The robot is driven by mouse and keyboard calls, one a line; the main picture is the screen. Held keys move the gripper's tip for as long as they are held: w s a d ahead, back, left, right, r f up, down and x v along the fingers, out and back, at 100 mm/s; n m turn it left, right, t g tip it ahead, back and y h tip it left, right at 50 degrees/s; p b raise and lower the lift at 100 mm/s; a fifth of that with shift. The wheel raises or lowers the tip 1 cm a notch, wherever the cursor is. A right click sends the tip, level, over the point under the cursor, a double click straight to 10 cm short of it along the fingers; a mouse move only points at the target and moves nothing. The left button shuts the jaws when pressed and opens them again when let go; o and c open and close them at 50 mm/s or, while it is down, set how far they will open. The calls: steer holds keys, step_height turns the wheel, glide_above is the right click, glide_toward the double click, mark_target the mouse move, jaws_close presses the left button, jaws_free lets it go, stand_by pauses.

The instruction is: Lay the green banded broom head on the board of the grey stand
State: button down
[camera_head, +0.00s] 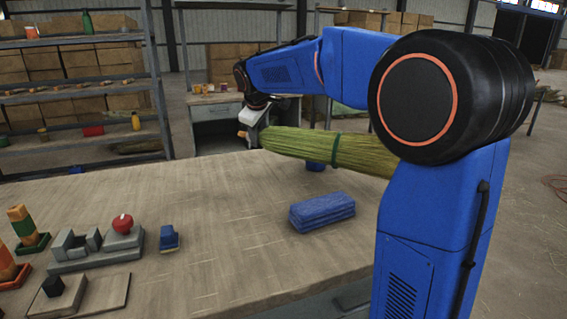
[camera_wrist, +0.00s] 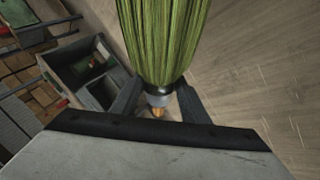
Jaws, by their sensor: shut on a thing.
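The green banded broom head (camera_head: 300,142) is a long bundle of green-yellow bristles with a dark green band. My gripper (camera_head: 252,122) is shut on its narrow end and holds it above the table, lying roughly level. In the wrist view, the fingers of my gripper (camera_wrist: 160,103) close around the grey collar at the base of the bristles (camera_wrist: 163,45). A grey stand-like fixture (camera_head: 92,261) with upright blocks and a red knob sits at the left of the table. A flat board (camera_head: 106,297) lies in front of it; I cannot tell whether they belong together.
A blue folded stack (camera_head: 322,212) lies below the broom head. A small blue and yellow block (camera_head: 169,239) stands right of the fixture. The table's middle (camera_head: 225,220) is clear.

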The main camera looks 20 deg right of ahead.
step_height(320, 180, down, 3)
steer(key=shift+f, duration=1.95)
steer(key=shift+a, duration=0.1)
steer(key=c, duration=1)
jaws_free()
